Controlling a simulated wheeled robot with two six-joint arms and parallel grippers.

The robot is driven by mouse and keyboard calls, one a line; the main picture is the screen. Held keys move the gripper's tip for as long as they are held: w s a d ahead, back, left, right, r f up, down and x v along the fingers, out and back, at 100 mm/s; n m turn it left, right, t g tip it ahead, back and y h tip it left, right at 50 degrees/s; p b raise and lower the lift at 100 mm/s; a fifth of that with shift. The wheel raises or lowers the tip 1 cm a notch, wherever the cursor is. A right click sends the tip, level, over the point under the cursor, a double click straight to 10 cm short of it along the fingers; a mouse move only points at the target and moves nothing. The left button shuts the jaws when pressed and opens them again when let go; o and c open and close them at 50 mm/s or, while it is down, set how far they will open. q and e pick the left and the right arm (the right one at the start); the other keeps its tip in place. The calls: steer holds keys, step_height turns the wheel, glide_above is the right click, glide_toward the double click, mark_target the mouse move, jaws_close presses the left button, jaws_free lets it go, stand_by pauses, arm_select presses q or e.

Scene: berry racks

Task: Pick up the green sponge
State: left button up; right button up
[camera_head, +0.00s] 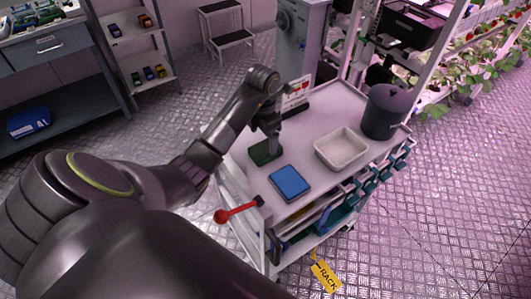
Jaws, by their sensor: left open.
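The green sponge (264,153) lies flat on the left part of the cart top (304,133). My left gripper (270,135) is right above it, pointing down, with its jaws open. The fingertips sit at or just over the sponge's upper side; I cannot tell whether they touch it. The gripper hides part of the sponge's far edge. My right gripper is not in view.
A blue pad (290,182) lies just in front of the sponge. A beige tray (341,149) and a dark bin (385,112) stand to the right. A red-knobbed lever (238,210) sticks out at the cart's near left corner. Shelves (140,50) stand behind.

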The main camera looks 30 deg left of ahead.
mark_target(264, 148)
arm_select(q)
steer(key=shift+s+d+f+b, duration=0.1)
steer(key=shift+f+b, duration=0.45)
steer(key=shift+f, duration=0.25)
steer(key=shift+s+d+f+b, duration=0.1)
steer(key=shift+f+b, duration=0.45)
steer(key=shift+f, duration=0.55)
steer(key=shift+f+p, duration=0.4)
steer(key=shift+f, duration=0.35)
steer(key=shift+w, duration=0.1)
steer(key=c, duration=1.1)
steer(key=shift+o, duration=0.2)
steer(key=shift+r, duration=0.15)
